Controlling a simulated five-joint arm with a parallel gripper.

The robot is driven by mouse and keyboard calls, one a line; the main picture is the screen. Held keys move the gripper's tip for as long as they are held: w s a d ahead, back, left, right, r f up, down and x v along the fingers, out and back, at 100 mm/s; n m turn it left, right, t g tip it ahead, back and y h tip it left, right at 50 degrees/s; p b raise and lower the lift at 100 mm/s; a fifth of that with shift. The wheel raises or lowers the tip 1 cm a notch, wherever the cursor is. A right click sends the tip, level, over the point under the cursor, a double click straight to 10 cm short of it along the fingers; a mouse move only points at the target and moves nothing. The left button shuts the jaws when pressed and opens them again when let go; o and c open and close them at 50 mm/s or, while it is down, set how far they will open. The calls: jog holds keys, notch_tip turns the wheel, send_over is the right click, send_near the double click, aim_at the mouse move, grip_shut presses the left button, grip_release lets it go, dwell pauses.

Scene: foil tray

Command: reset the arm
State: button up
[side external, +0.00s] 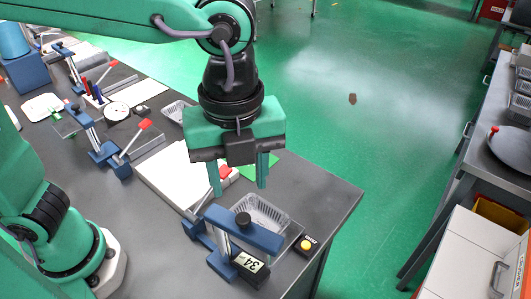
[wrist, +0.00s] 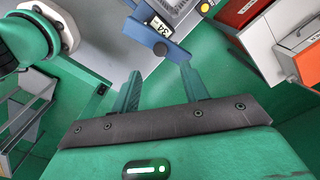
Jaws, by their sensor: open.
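My gripper (side external: 239,188) hangs pointing down above the front corner of the grey bench, its two green fingers apart with nothing between them. It also shows open and empty in the wrist view (wrist: 160,74). The foil tray (side external: 283,219) sits below it on the bench, partly behind the crossbar of a blue fixture (side external: 262,238). The fingertips appear above the fixture and apart from it. In the wrist view the blue fixture (wrist: 148,43) is beyond the fingertips, with part of the tray (wrist: 182,8) at the top edge.
A display reading 34 (side external: 249,262) is on the fixture, near a yellow button (side external: 305,245). White plates, a round dial (side external: 117,111) and a second blue fixture with a red-tipped lever (side external: 145,124) stand farther left. Green floor lies open to the right, before another bench (side external: 462,187).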

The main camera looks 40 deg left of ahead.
jog(key=a+f+n+t, duration=0.3)
jog(key=a+n+t, duration=0.2)
jog(key=a+n, duration=2)
jog(key=shift+s+a+t, duration=0.2)
jog(key=shift+a+t, duration=0.1)
jog(key=shift+a, duration=0.5)
